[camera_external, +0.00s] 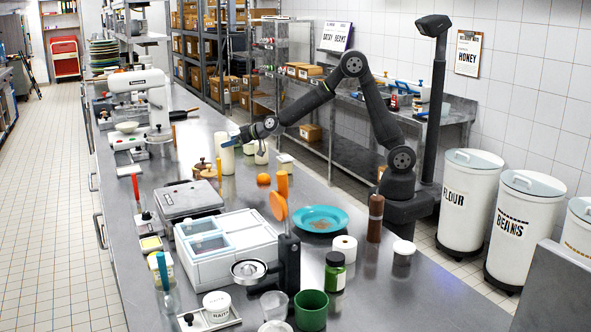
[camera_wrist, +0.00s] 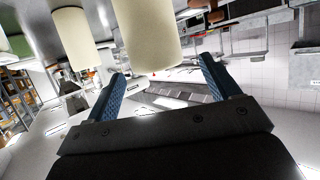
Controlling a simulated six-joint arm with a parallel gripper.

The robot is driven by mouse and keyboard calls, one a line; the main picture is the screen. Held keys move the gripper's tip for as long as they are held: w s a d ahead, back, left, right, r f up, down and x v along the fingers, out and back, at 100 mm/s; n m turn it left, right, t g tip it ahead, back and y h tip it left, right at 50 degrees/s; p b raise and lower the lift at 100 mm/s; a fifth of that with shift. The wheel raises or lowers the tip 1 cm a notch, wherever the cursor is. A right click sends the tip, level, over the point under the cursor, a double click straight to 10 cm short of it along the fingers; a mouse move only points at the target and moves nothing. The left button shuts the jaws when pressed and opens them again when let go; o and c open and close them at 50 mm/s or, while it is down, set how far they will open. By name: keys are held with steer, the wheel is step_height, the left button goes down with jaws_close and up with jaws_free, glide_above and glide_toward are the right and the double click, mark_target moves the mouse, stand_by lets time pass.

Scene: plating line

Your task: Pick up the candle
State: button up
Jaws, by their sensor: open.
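A cream cylinder that looks like the candle (camera_wrist: 150,38) is in the upper middle of the wrist view, ahead of and between my blue fingertips. A second, narrower cream cylinder (camera_wrist: 72,38) stands to its left. In the external view, a tall cream cylinder (camera_external: 227,160) stands on the steel counter just below my gripper (camera_external: 233,138); a shorter one (camera_external: 261,156) stands to the right. I cannot tell for sure which of these is the candle. My gripper, also in the wrist view (camera_wrist: 162,70), is open with nothing held. Contact with the cylinder is not visible.
The counter (camera_external: 345,285) holds an orange (camera_external: 263,178), a blue plate (camera_external: 318,219), a white bin unit (camera_external: 228,247), a green jar (camera_external: 335,272) and a white mixer (camera_external: 150,95). Shelving stands behind.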

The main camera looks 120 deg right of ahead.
steer(key=x, duration=0.5)
steer(key=shift+d+f, duration=0.15)
steer(key=shift+f, duration=0.2)
steer(key=shift+c, duration=0.2)
steer(key=c, duration=1.7)
steer(key=shift+o, duration=0.2)
steer(key=shift+r, duration=0.2)
